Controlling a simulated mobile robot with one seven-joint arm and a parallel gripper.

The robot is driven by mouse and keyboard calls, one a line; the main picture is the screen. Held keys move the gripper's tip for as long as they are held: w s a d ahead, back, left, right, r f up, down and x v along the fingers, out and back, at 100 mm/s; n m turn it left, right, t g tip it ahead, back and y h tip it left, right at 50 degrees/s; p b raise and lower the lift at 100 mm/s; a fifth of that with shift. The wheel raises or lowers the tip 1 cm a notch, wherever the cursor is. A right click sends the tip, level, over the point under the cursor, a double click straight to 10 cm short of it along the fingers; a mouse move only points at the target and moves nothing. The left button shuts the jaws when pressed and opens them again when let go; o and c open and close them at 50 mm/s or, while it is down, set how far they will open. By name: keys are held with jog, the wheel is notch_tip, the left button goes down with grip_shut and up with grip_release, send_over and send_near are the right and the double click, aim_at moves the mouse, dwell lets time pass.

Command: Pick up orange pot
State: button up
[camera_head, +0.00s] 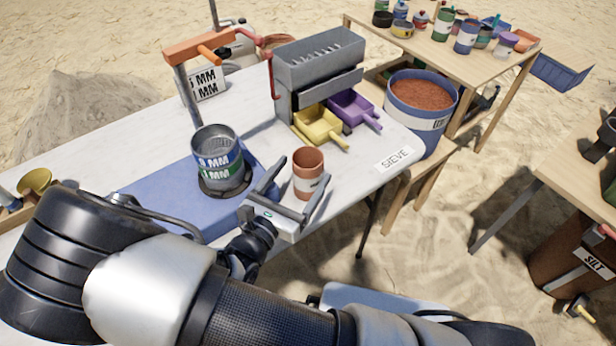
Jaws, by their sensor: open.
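My gripper (298,184) reaches in from the lower left and is open. One finger lies to the left of the pot. The other finger lies to its right and front, so the pot appears between or just beyond the fingertips. I cannot tell whether either finger touches it. The pot's lower part is partly close behind the gripper.
A sieve stack (218,158) stands on a blue base (150,190) left of the gripper. Behind the pot are a yellow scoop (318,124), a purple scoop (352,108) and a grey sorter (318,62). A blue bucket (420,118) stands to the right.

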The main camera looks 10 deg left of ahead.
aim_at(314, 154)
jog(key=b+x, duration=0.1)
jog(key=x, duration=0.6)
jog(key=shift+w+r, duration=0.1)
jog(key=shift+w, duration=0.25)
jog(key=c, duration=1.7)
